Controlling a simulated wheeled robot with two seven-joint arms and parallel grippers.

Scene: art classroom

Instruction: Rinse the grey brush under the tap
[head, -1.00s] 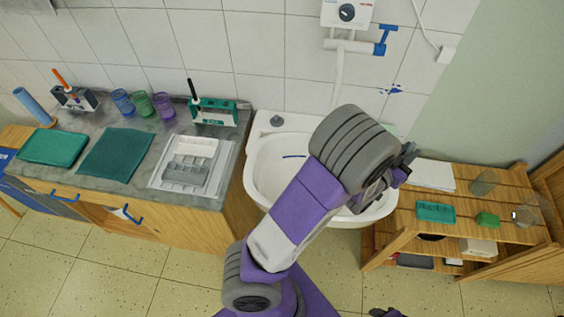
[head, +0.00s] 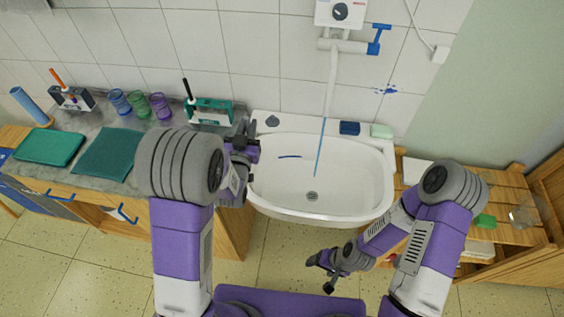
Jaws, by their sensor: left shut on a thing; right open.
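My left gripper (head: 245,150) is at the left rim of the white sink (head: 265,207), dark and partly hidden by its own arm. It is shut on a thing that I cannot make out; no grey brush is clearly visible. A thin blue stream of water (head: 319,148) falls from the white tap spout (head: 332,85) into the basin, right of my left gripper and apart from it. The tap's blue lever (head: 376,40) is on the wall fitting. My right gripper (head: 322,271) is open and empty, low in front of the sink.
A blue streak (head: 289,156) marks the basin near the drain (head: 312,196). A dark blue block (head: 349,128) and a pale green block (head: 381,131) lie on the back rim. Cups and a green holder (head: 212,112) stand on the left counter. A wooden shelf (head: 510,235) is at the right.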

